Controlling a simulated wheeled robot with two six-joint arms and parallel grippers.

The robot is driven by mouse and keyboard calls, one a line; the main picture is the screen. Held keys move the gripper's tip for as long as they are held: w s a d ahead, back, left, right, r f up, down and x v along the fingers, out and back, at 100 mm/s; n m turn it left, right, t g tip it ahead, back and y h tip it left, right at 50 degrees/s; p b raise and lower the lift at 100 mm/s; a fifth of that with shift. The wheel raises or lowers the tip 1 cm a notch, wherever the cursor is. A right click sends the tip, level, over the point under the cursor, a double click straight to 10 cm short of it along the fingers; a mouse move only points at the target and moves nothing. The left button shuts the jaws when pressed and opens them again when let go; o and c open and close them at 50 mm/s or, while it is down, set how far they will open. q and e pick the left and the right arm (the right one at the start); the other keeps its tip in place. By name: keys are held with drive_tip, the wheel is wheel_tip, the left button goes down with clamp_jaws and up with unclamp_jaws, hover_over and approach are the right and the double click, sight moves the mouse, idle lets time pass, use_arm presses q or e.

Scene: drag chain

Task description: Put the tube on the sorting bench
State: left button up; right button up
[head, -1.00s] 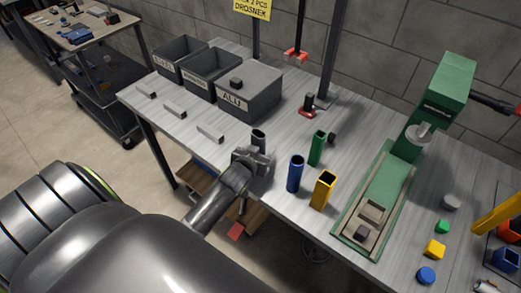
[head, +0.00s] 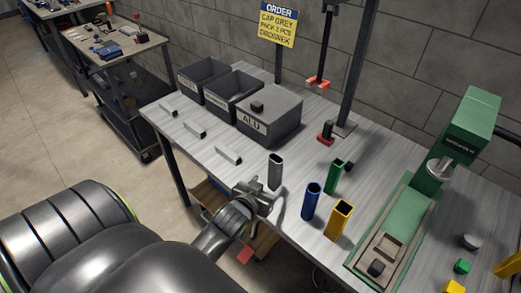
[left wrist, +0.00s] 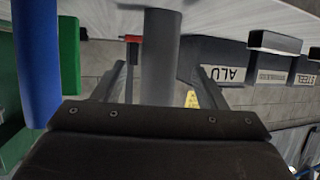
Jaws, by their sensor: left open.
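A grey tube (head: 275,173) stands upright on the grey sorting bench (head: 215,178) near its front edge. My left gripper (head: 267,198) is just in front of it at the bench edge, with its jaws open. In the left wrist view, the grey tube (left wrist: 160,58) appears between the two spread fingers with space on both sides; its near end is hidden by the gripper body. A blue tube (head: 311,201), a green tube (head: 335,176) and a yellow tube (head: 340,220) stand upright to its right. My right gripper is not in view.
Grey bins stand at the back left, one labelled ALU (head: 268,118). Several small bars (head: 228,155) lie in front of them. A green press (head: 440,165) with a fixture is at the right. A red-and-black tool (head: 326,131) stands behind. A yellow order sign (head: 278,24) hangs above.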

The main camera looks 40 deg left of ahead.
use_arm(q)
drive_tip(key=shift+v, duration=1.75)
drive_tip(key=shift+w, duration=0.1)
drive_tip(key=s+f+m+g, duration=0.25)
drive_tip(key=s+g, duration=0.75)
drive_tip(key=s, duration=1)
wheel_tip(320, 180, down, 26)
drive_tip(key=g+h, duration=0.1)
drive_tip(key=s+f+g, duration=0.1)
drive_tip(key=s+f, duration=1.4)
drive_tip(key=shift+d+n+h, duration=0.3)
drive_tip(key=shift+n, duration=0.15)
